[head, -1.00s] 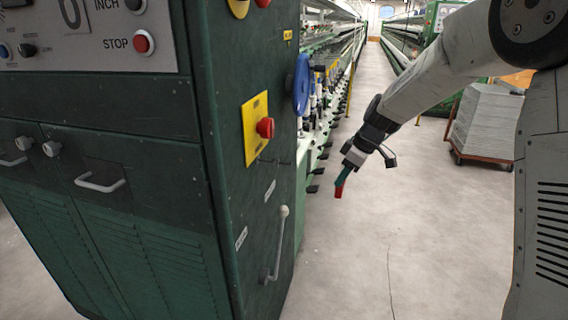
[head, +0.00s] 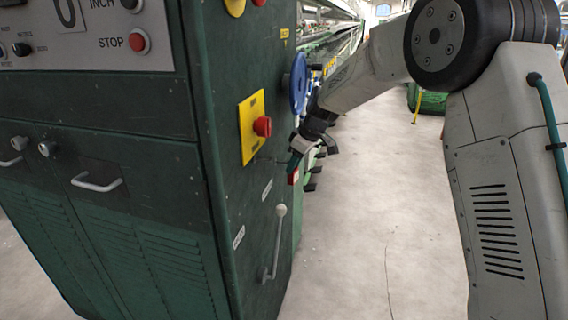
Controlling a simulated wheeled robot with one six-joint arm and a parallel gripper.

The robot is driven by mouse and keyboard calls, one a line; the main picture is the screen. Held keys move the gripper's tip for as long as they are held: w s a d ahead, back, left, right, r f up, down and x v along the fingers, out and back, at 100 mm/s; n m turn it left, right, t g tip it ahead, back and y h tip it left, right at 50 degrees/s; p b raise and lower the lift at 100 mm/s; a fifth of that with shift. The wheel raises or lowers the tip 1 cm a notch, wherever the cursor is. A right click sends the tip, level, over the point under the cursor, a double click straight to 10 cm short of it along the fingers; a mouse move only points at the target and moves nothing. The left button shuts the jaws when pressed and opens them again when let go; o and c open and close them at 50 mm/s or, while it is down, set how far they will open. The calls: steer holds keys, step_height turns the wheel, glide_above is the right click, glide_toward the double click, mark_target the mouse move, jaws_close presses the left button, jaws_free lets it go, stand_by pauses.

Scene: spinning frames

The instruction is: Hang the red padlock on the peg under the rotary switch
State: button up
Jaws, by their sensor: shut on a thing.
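The rotary switch (head: 263,126) is a red knob on a yellow plate (head: 249,119), on the side face of the green machine cabinet. A thin dark peg (head: 264,159) sticks out just below the plate. My gripper (head: 295,162) is shut on the red padlock (head: 293,177), which hangs below the fingers, right of the peg and slightly lower. The padlock's shackle is too small to make out, and I cannot tell whether it touches the peg.
A blue handwheel (head: 299,82) is close above my gripper. The floor (head: 350,240) to the right is clear.

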steer(key=a, duration=0.1)
steer(key=w+a, duration=0.1)
steer(key=a, duration=0.1)
steer(key=shift+w+f, duration=0.25)
steer(key=shift+w, duration=0.05)
steer(key=shift+w+a+f, duration=0.1)
steer(key=shift+w+f, duration=0.05)
steer(key=shift+f, duration=0.2)
steer(key=shift+f, duration=0.1)
steer(key=o, duration=1)
